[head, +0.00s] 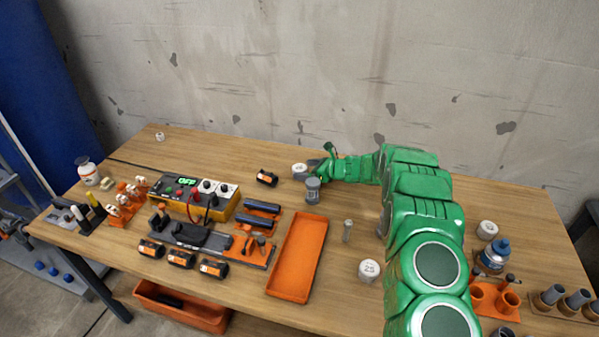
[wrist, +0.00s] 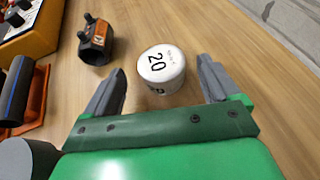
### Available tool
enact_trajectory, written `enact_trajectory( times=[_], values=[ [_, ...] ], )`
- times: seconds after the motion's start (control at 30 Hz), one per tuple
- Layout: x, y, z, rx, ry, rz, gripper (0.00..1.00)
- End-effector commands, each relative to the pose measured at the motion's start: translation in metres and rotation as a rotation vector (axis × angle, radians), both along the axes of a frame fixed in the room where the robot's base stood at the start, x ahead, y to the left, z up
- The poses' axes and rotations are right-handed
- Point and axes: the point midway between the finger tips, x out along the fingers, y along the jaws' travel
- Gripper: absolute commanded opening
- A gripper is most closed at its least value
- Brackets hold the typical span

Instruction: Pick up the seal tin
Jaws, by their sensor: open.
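A short round white tin marked 20 (wrist: 161,68) stands upright on the wooden table, its label facing up. In the head view this white tin (head: 299,170) is near the middle of the table, at the tip of my gripper (head: 316,167). In the wrist view my gripper (wrist: 161,78) is open, its two grey fingers apart. The tin lies between and slightly beyond the fingertips, with clear gaps on both sides. Similar white tins stand elsewhere: one marked 25 (head: 369,270) and one at the right (head: 487,230).
An orange-and-black clamp (wrist: 95,40) stands left of the tin; it also shows in the head view (head: 267,178). A grey cylinder (head: 313,190) stands close below my gripper. An empty orange tray (head: 298,257) lies nearer. The table behind the tin is bare up to the wall.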

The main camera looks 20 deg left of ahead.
Motion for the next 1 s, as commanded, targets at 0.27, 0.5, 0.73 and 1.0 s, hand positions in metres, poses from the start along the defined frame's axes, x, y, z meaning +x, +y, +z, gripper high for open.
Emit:
enact_trajectory(
  times=[0.27,0.5,0.73,1.0],
  values=[
    [0.005,0.019,-0.006,-0.001,0.001,0.003,0.89],
    [0.014,0.043,-0.012,0.000,0.000,0.002,0.89],
    [0.015,0.048,-0.015,0.000,0.001,0.000,0.89],
    [0.015,0.048,-0.014,0.000,0.001,0.001,0.65]
  ],
)
